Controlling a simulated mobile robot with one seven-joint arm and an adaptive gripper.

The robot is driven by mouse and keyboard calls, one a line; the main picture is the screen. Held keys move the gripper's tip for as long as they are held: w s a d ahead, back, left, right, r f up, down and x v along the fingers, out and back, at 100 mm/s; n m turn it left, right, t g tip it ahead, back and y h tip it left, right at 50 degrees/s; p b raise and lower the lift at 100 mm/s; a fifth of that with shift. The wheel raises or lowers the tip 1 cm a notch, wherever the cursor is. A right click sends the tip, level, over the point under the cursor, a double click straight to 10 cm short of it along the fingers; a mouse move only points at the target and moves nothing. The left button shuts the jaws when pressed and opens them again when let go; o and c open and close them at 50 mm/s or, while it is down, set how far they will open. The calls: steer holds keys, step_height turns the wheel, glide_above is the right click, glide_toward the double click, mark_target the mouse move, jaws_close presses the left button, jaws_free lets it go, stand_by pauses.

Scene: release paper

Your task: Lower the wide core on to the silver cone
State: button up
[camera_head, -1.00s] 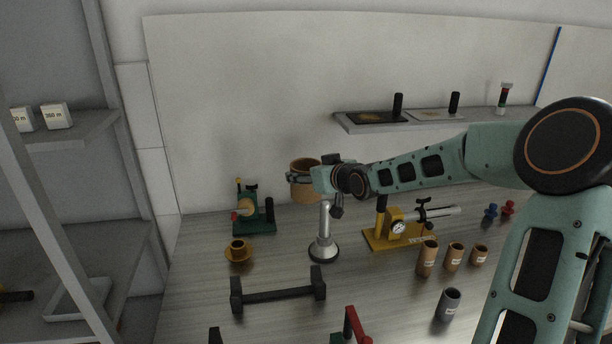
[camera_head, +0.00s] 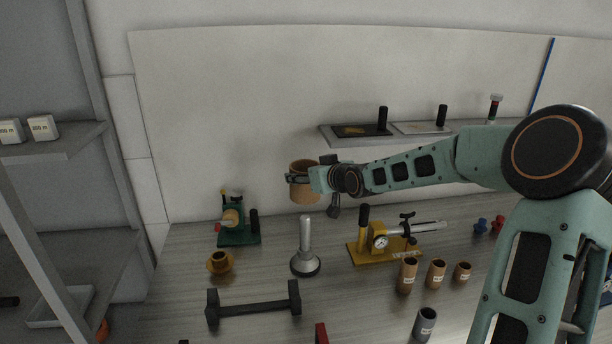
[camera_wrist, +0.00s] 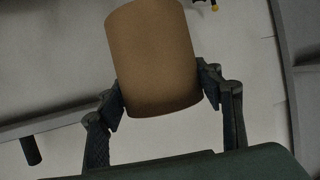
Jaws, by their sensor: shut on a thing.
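The wide core (camera_head: 304,194) is a broad brown cardboard tube, held roughly upright in the air. My gripper (camera_head: 299,178) is shut on its side. In the wrist view the core (camera_wrist: 153,58) is slightly tilted between both fingers of my gripper (camera_wrist: 163,92). The silver cone (camera_head: 305,263) stands on the bench, with a dark round foot and a tall silver post. In the head view the core's lower edge shows just above the post's top, apart from it. Their true depth offset is hard to tell. The cone is not visible in the wrist view.
A green device (camera_head: 238,228) and a yellow cup-like piece (camera_head: 220,262) stand left of the cone. A yellow gauge stand (camera_head: 382,248) stands close on its right. A black bar rack (camera_head: 254,308) lies in front. Several small tubes (camera_head: 436,273) stand farther right.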

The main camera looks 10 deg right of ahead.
stand_by(0.4)
steer(key=b, duration=0.4)
glide_above(308, 227)
steer(key=w, duration=0.1)
steer(key=shift+a+f, duration=0.2)
steer(key=shift+f, duration=2.75)
steer(key=shift+f+b, duration=4.35)
steer(key=shift+f, duration=1.55)
